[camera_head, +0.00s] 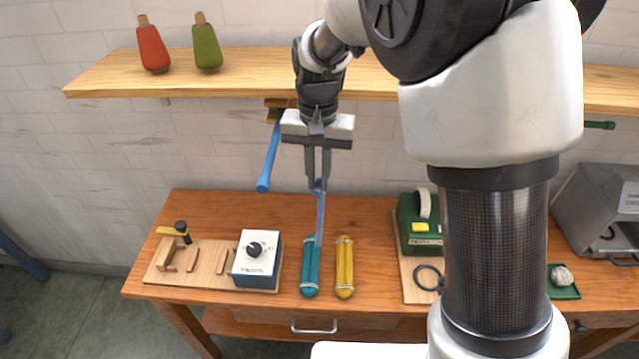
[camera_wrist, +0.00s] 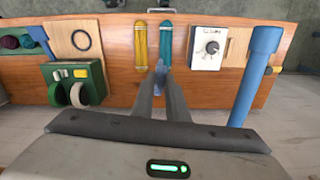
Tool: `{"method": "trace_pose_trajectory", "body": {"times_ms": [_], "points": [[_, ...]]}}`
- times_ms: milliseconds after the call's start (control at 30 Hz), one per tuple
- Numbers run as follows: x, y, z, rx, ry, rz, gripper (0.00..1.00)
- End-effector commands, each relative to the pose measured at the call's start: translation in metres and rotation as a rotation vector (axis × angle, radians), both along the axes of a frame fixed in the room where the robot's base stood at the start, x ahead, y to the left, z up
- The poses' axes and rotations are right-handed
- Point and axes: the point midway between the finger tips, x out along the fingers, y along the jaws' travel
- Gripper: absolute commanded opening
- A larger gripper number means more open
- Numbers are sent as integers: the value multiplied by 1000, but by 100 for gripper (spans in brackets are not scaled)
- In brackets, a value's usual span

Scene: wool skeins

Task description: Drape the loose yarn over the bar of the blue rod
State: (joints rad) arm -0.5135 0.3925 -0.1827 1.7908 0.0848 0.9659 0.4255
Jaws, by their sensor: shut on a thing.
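The loose yarn (camera_head: 320,217) is a thin blue strand hanging straight down from my gripper (camera_head: 318,184). The gripper points down with its fingers shut on the yarn's top end. The yarn's lower end shows in front of the teal skein; I cannot tell whether it touches. In the wrist view the yarn (camera_wrist: 161,68) is a short blue bit at the fingertips. The blue rod (camera_head: 269,160) sticks out from under the shelf, just left of my gripper and apart from it. It also shows at the right of the wrist view (camera_wrist: 255,75).
A teal skein (camera_head: 310,268) and a yellow skein (camera_head: 345,268) lie on the wooden bench (camera_head: 200,210). A white-and-blue box (camera_head: 256,262) and a green device (camera_head: 418,225) flank them. Above is a shelf (camera_head: 110,75) with red and green cones. A green rod (camera_head: 600,125) is far right.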

Motion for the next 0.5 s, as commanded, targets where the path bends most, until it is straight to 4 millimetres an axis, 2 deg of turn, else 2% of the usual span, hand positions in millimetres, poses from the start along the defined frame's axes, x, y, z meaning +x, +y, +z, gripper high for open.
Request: {"method": "trace_pose_trajectory", "body": {"times_ms": [500], "points": [[1,8,74,2,-3,-1,2]]}}
